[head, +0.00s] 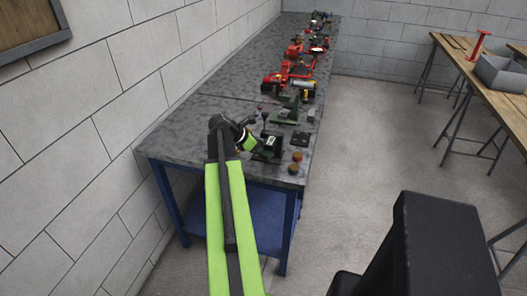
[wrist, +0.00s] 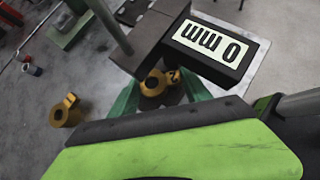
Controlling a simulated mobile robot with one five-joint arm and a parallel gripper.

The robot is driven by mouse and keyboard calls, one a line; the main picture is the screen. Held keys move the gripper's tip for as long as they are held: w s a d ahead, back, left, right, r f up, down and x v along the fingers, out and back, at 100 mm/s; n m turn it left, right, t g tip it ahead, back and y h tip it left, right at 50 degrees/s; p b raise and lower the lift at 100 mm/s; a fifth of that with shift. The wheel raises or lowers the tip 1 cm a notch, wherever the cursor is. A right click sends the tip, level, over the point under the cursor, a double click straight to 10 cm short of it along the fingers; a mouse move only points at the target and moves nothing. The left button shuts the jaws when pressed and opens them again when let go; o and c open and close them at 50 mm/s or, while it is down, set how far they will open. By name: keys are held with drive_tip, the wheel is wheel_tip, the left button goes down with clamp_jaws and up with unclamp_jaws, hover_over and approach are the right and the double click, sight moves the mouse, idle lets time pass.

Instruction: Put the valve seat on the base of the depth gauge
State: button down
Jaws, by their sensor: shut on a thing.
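The depth gauge (wrist: 215,50) shows a "0 mm" display, upside down in the wrist view. It stands near the front end of the workbench in the head view (head: 269,143). The brass valve seat (wrist: 155,82) is between the green fingertips of my gripper (wrist: 160,92), which is shut on it. It is in front of the gauge's column and over the dark base (wrist: 172,97). I cannot tell whether it touches the base. In the head view, my arm reaches the gauge from the left, and the fingertips and held seat are hard to make out.
Another brass part (wrist: 66,112) lies on the grey bench (head: 190,135) to the left in the wrist view. Two brown-orange parts (head: 297,157) (head: 293,168) sit by the bench's right edge. Green and red equipment (head: 290,100) stands farther back. The bench's left side is clear.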

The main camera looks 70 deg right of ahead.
drive_tip(key=shift+f, duration=0.25)
drive_tip(key=c, duration=0.8)
unclamp_jaws()
drive_tip(key=shift+r, duration=0.1)
drive_tip(key=shift+o, duration=0.2)
drive_tip(key=shift+r, duration=0.35)
drive_tip(key=p+v, duration=0.8)
drive_tip(key=v, duration=0.3)
drive_tip(key=shift+w+a, duration=0.2)
drive_tip(key=shift+a, duration=0.1)
drive_tip(key=shift+r, duration=0.15)
